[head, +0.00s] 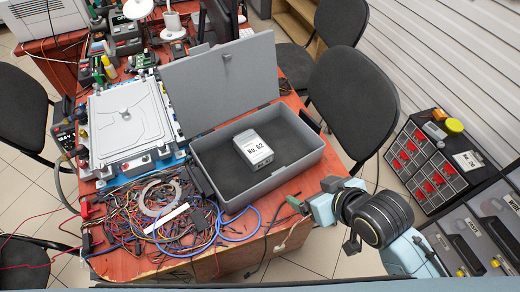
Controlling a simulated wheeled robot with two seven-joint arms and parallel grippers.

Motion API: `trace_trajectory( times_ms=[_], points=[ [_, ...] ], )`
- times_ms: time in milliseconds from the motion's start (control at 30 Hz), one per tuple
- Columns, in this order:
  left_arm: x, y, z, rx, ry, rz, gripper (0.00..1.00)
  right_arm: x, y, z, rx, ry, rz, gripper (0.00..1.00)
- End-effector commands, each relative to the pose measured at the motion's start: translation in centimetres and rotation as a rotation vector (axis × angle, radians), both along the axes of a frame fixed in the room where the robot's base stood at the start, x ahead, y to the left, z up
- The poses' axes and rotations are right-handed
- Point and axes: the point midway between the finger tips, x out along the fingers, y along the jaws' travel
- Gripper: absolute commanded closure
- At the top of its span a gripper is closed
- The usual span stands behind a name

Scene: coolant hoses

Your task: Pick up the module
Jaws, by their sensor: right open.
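The case's lid (221,83) stands raised at the back. My right gripper (311,194) is open and empty, outside the case near its right front corner and apart from the module. My left gripper is not in view.
A tangle of coloured wires (150,222) covers the table's front left. A white and grey unit with a transparent-looking cover (128,118) stands behind it. Black chairs (354,98) stand at the right, and a parts rack (428,165) is farther right.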

Motion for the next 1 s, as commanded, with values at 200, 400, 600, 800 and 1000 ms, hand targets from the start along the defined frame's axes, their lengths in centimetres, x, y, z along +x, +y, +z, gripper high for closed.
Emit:
trace_trajectory(
  times_ms=[200, 400, 600, 800, 1000],
  points=[
    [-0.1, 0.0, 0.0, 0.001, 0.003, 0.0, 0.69, 4.0, 3.8, 2.2, 0.089, -0.172, 0.152, 0.09],
    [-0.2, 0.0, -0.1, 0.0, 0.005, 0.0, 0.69, 5.8, 5.4, 3.2, 0.147, -0.253, 0.231, 0.09],
    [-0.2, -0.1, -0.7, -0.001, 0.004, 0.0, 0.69, 7.5, 6.9, 2.2, 0.163, -0.265, 0.241, 0.09],
    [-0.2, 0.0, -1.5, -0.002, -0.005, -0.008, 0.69, 10.1, 9.1, 0.3, 0.162, -0.264, 0.241, 0.09],
    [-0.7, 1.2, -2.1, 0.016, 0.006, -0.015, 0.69, 11.4, 10.2, -0.7, 0.16, -0.264, 0.242, 0.09]
  ],
)
